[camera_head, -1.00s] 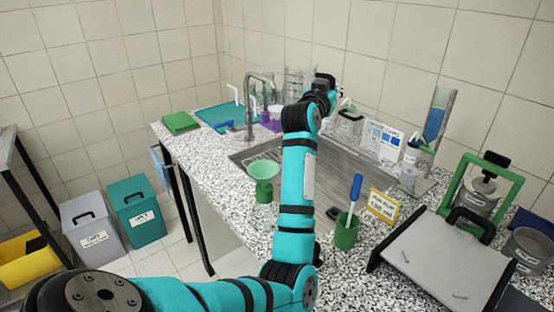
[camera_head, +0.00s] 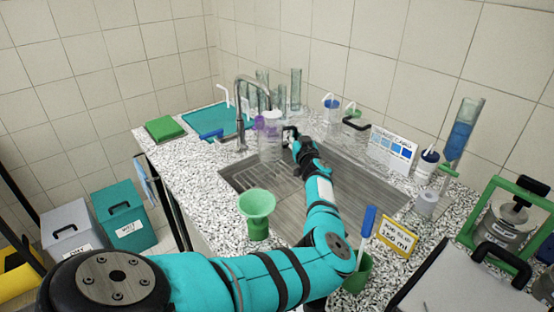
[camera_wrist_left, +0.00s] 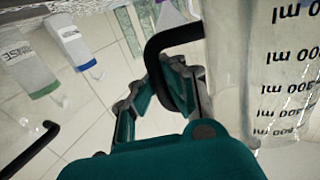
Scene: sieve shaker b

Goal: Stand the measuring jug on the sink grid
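The clear measuring jug (camera_head: 268,148) is over the left back part of the sink, beside the tap. Its graduated wall fills the right of the left wrist view (camera_wrist_left: 285,75), where its marks look upside down. My left gripper (camera_head: 291,137) is shut on the jug's black handle (camera_wrist_left: 172,40), with the handle between its fingers. The sink grid (camera_head: 262,182) is a wire rack in the left part of the steel sink. The jug's base is near the grid's back end; I cannot tell whether they touch. My right gripper is not in view.
The tap (camera_head: 239,115) stands just left of the jug. A green funnel (camera_head: 257,205) stands at the sink's front edge. A blue tray (camera_head: 215,120) and glass cylinders (camera_head: 296,90) are behind. My left arm crosses the sink; its right basin floor (camera_head: 365,190) is clear.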

